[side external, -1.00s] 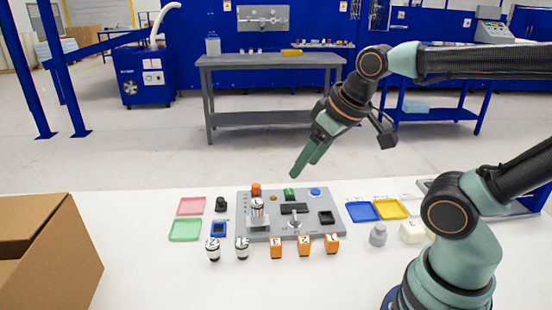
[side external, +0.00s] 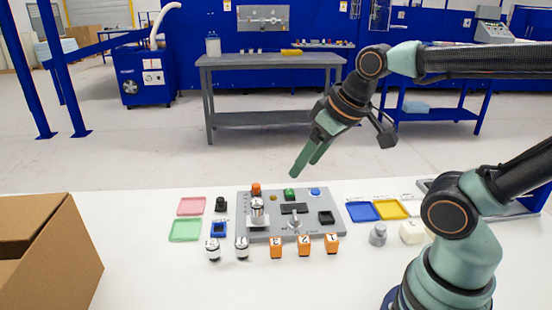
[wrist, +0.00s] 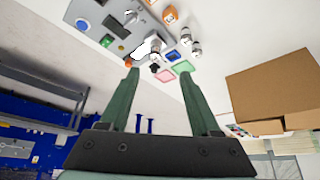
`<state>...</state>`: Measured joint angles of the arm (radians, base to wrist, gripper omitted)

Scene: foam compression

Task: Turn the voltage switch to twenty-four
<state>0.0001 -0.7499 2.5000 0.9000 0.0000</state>
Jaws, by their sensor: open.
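A grey control panel (side external: 270,234) lies on the white table in the side view. A silver lever-like switch (side external: 296,226) stands at its front middle; I cannot read its markings, so I cannot tell its setting or whether it is the voltage switch. A metal cylinder (side external: 257,211) stands on the panel's left part. Orange, green and blue buttons (side external: 316,191) line its back edge. The panel also shows at the top of the wrist view (wrist: 85,14). My gripper (side external: 302,172) is open and empty, above and behind the panel, touching nothing.
Orange lettered blocks (side external: 304,245) and metal cylinders (side external: 213,249) stand in front of the panel. Pink and green trays (side external: 185,230) lie left; blue and yellow trays (side external: 390,209) lie right. A cardboard box (side external: 75,250) stands at the front left. The air around my gripper is clear.

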